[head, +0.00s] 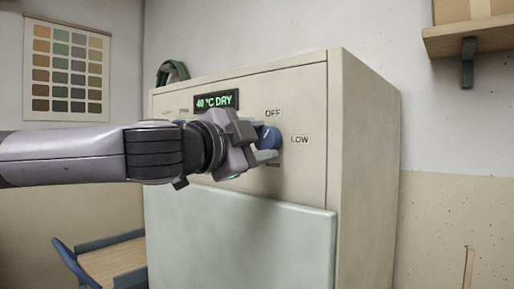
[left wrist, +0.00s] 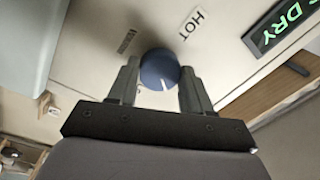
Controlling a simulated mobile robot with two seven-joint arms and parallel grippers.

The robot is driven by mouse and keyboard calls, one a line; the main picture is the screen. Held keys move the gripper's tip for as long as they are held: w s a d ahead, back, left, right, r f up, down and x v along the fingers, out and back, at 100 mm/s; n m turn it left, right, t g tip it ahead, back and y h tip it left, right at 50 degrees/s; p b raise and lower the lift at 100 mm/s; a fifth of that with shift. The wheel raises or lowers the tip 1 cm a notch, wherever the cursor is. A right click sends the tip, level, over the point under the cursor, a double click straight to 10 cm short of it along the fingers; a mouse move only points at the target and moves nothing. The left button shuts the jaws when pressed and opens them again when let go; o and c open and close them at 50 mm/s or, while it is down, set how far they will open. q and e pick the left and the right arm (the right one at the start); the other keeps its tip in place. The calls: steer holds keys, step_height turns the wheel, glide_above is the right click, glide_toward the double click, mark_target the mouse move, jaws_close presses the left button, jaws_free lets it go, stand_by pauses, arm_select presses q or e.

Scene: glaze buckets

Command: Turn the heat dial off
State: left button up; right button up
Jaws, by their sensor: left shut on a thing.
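The heat dial (head: 269,136) is a round blue knob on the front of a cream cabinet. OFF is printed above it and LOW to its right; a label below is partly hidden. My left gripper (head: 260,143) reaches in from the left and is shut on the dial, covering its left side. In the left wrist view the dial (left wrist: 158,66) sits between the two fingers of my left gripper (left wrist: 158,72). Its white line shows there, pointing back toward the gripper's palm. HOT and a blurred label show beyond the dial. Which label the line points at is unclear.
A green display (head: 216,101) reads 40 °C DRY above the gripper. A pale panel (head: 262,235) lies below the dial. A wall shelf (head: 470,38) is at upper right, and a wooden-seated chair (head: 112,262) is at lower left. A green looped object (head: 172,72) is on top of the cabinet.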

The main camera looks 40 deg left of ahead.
arm_select(q)
steer(key=n+b, duration=0.1)
steer(key=n, duration=0.3)
steer(key=shift+d+n+b, duration=0.1)
steer(key=shift+n+b, duration=0.4)
steer(key=shift+n, duration=1.1)
steer(key=o, duration=1)
steer(key=shift+o, duration=0.2)
steer(key=s, duration=0.7)
